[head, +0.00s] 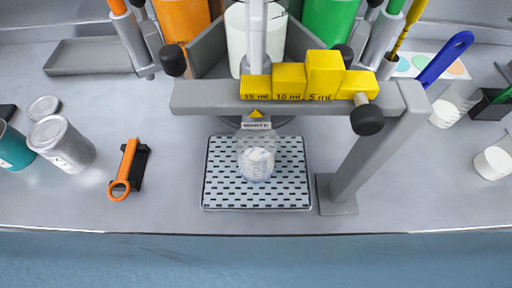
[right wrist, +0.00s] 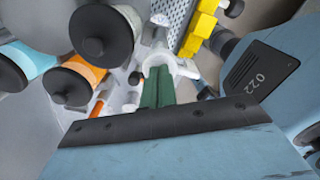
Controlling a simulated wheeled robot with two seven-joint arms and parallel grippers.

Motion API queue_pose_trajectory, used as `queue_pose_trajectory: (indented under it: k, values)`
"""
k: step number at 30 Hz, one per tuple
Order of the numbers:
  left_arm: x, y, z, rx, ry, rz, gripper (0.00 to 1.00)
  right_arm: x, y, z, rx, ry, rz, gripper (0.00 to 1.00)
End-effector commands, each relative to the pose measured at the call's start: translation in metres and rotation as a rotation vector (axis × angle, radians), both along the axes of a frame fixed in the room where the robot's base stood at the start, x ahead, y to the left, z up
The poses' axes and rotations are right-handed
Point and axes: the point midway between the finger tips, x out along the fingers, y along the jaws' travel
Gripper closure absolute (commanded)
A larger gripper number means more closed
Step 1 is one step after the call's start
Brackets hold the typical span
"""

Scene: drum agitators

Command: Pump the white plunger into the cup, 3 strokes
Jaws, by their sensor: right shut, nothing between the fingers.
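The white plunger (head: 257,45) stands upright at the back middle in the head view, in front of a white drum (head: 237,40). A clear cup (head: 257,163) with whitish contents sits below it on a perforated drip tray (head: 220,185). A "WHITE" label (head: 256,126) hangs above the cup. My right gripper (right wrist: 158,72) shows only in the right wrist view. Its green fingers are together and empty. A white forked part (right wrist: 172,63) lies close around or beyond the fingertips; I cannot tell if they touch. My left gripper is not in view.
A grey crossbar (head: 210,97) carries yellow blocks (head: 288,80) marked 15, 10 and 5 ml, on a grey post (head: 370,150). Orange (head: 185,22) and green (head: 328,20) drums stand behind. The front counter is clear.

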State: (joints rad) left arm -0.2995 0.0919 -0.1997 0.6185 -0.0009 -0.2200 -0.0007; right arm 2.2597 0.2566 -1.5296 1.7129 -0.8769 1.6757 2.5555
Motion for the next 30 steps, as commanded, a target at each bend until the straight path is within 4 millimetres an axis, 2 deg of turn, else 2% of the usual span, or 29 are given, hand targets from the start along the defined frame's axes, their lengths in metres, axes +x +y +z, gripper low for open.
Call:
queue_pose_trajectory:
  k: [16, 30]
  values:
    - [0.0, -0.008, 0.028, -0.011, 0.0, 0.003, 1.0, 0.0, 0.0, 0.04, 0.0, 0.001, 0.001, 1.0]
    - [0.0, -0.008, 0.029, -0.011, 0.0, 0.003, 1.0, 0.0, 0.0, 0.043, 0.001, 0.001, 0.001, 1.0]
